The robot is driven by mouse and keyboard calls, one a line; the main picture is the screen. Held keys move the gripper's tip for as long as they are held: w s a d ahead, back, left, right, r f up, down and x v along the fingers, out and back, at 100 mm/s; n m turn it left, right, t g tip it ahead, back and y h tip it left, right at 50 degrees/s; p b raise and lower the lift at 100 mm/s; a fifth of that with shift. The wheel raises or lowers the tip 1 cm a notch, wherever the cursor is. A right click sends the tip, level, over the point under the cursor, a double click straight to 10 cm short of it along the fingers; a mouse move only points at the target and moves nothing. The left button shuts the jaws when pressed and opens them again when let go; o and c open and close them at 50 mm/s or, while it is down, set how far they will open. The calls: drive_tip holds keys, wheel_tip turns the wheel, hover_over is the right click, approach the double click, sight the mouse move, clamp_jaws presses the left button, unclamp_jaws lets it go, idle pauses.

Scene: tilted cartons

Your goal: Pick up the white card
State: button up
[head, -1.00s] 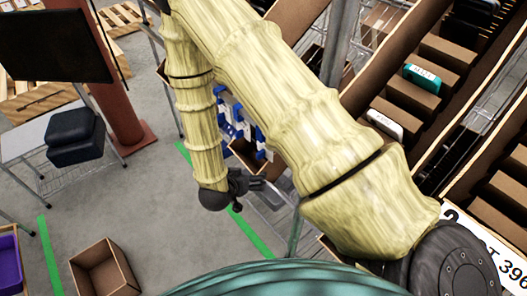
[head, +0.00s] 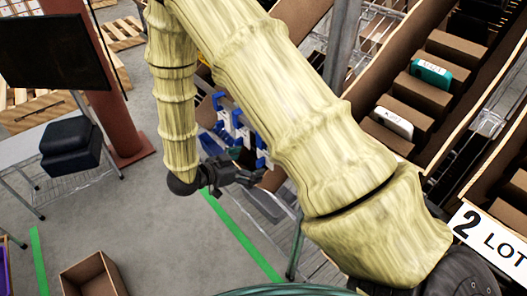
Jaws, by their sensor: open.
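A white item with dark print (head: 393,123), which looks like the white card, sits in a slot of the tilted, divided carton (head: 348,97) at the right. A teal item with a white label (head: 431,73) sits in a slot farther up the same carton. My gripper (head: 250,178) is open, with nothing seen between its fingers. It hangs at the lower end of my yellow-sleeved arm, well to the left of the carton. My upper arm crosses the picture between the gripper and the carton.
Blue and white racks (head: 235,120) stand just behind my gripper. A grey post (head: 342,42) rises beside the carton. An empty brown box (head: 93,275) lies on the floor at lower left. Another divided carton with a "2 LOT" sign (head: 490,235) is at lower right. Grey floor is open at left.

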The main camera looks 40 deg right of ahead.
sight(265, 160)
drive_tip(key=shift+p+x, duration=0.9)
drive_tip(key=shift+x, duration=2.55)
drive_tip(key=shift+w, duration=0.1)
drive_tip(key=c, duration=1.1)
